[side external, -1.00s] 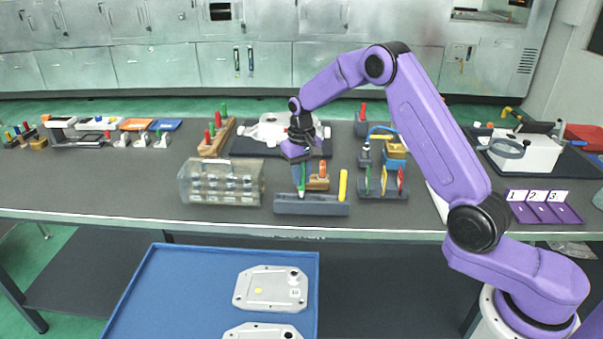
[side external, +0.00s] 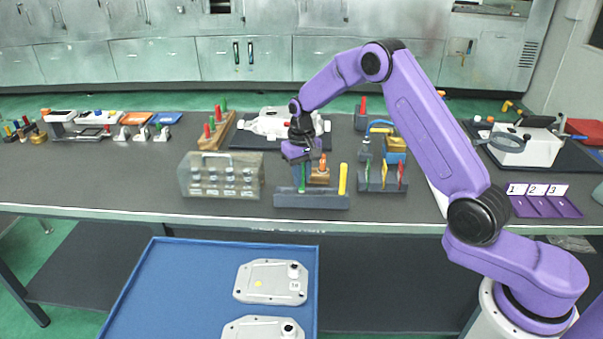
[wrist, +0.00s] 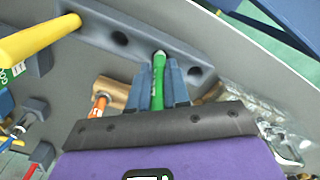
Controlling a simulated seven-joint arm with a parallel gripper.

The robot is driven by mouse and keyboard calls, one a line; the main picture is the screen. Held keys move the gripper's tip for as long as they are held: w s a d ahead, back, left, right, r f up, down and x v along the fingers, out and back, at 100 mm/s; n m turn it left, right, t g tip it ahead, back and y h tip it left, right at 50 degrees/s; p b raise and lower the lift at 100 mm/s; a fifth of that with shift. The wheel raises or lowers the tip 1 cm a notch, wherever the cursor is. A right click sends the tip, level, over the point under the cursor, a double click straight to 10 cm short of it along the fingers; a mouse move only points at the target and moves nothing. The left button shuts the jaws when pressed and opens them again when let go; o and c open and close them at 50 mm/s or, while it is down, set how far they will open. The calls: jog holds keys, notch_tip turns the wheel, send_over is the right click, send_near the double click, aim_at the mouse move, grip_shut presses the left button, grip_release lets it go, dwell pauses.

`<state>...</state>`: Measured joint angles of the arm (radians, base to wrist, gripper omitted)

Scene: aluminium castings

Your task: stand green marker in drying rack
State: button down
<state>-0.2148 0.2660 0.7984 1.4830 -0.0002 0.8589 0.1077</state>
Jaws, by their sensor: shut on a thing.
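The green marker (side external: 302,180) is upright between the jaws of my gripper (side external: 301,166), which is shut on it. Its lower end meets the top of the drying rack (side external: 325,202), a low grey-blue block, near the rack's left end. In the wrist view the marker (wrist: 160,85) runs from between my fingers (wrist: 161,78) to a hole in the rack (wrist: 95,22). The tip is hidden, so how deep it sits cannot be told. A yellow marker (side external: 343,180) stands in the rack's right end; it also shows in the wrist view (wrist: 38,40).
A clear case (side external: 221,176) stands close on the left of the rack. A grey holder with coloured tools (side external: 381,186) is on the right. A wooden block with an orange-topped piece (side external: 320,175) is just behind. The bench's front edge is close.

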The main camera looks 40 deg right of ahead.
jog(key=shift+f, duration=0.65)
jog(key=c, duration=1)
grip_release()
notch_tip(320, 180, up, 17)
jog(key=shift+r, duration=0.2)
